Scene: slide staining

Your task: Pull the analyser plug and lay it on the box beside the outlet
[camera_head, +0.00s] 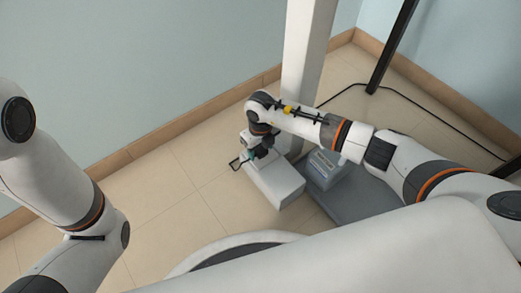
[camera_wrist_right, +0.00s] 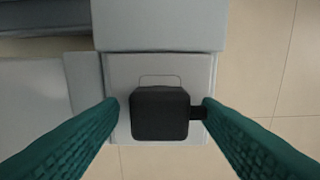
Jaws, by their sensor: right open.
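In the right wrist view the black plug (camera_wrist_right: 160,113) sits over a pale outlet plate (camera_wrist_right: 117,75) with a thin outline on it. A short dark stub sticks out of the plug's right side. My right gripper (camera_wrist_right: 159,106) is open, with one green finger on each side of the plug. The left finger is apart from it; the right fingertip overlaps the stub, and I cannot tell whether they touch. In the head view my right gripper (camera_head: 257,154) is at the back end of a white box (camera_head: 278,186), and the plug is hidden there. My left gripper is out of view.
A white post (camera_head: 306,65) stands right behind the right gripper. A grey block (camera_head: 325,168) on a dark grey base (camera_head: 368,190) is right of the white box. A black cable (camera_head: 430,112) runs over the floor past a black leg (camera_head: 392,45). Floor left of the box is clear.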

